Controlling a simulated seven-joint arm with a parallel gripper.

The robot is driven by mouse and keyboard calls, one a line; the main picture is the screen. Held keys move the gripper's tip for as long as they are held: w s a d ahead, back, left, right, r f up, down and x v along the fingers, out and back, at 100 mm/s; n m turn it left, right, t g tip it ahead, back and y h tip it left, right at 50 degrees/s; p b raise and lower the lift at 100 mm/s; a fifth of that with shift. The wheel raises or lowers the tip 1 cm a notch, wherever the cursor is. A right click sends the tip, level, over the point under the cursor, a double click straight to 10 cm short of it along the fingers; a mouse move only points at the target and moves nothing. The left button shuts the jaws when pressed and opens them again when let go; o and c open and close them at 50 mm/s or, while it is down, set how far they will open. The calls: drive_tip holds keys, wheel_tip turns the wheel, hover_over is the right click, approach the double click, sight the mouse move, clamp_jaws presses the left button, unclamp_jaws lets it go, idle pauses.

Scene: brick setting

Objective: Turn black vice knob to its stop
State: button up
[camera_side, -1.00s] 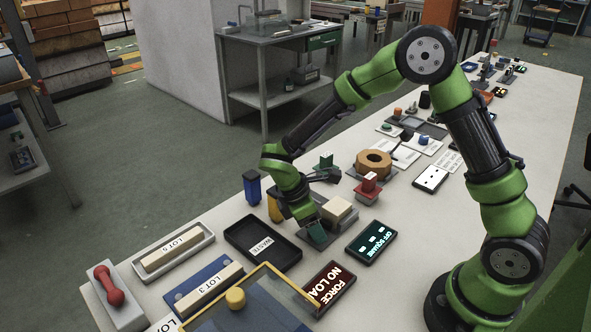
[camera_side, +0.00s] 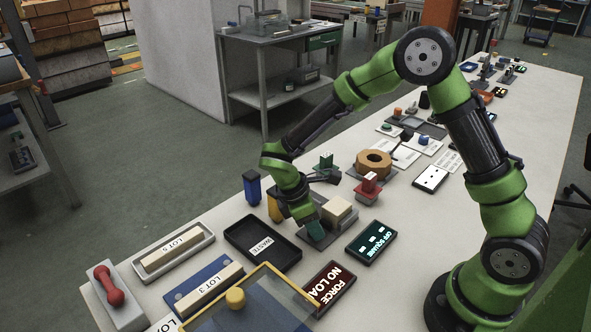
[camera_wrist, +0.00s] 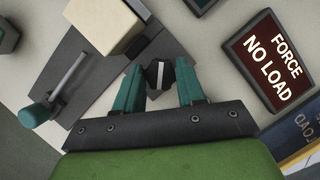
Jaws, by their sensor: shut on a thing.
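The black vice knob (camera_wrist: 158,75) with a white line across its face shows in the wrist view. My gripper (camera_wrist: 160,90) has its two green fingers on either side of the knob and is shut on it. In the side view, my gripper (camera_side: 308,229) reaches down at the near end of the grey vice (camera_side: 322,239), and the knob is hidden behind it. A cream block (camera_side: 341,208) sits in the vice; it also shows at the top of the wrist view (camera_wrist: 103,24). A lever with a teal grip (camera_wrist: 36,113) lies along the vice in the wrist view.
A display reading "FORCE NO LOAD" (camera_side: 333,287) and one reading "OFF SQUARE" (camera_side: 371,241) lie right of the vice. A black waste tray (camera_side: 235,233) is to its left. A blue post (camera_side: 252,188) and a red block (camera_side: 368,186) stand close by.

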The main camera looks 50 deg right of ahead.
drive_tip(key=m+g+y, duration=0.1)
drive_tip(key=m, duration=0.3)
drive_tip(key=shift+w+d+m, duration=0.1)
drive_tip(key=shift+m, duration=0.2)
drive_tip(key=shift+m+g+y, duration=0.5)
drive_tip(key=shift+m+y, duration=0.4)
drive_tip(key=shift+m, duration=1.4)
drive_tip(key=o, duration=1.1)
drive_tip(key=shift+d, duration=0.1)
drive_tip(key=shift+c, duration=0.2)
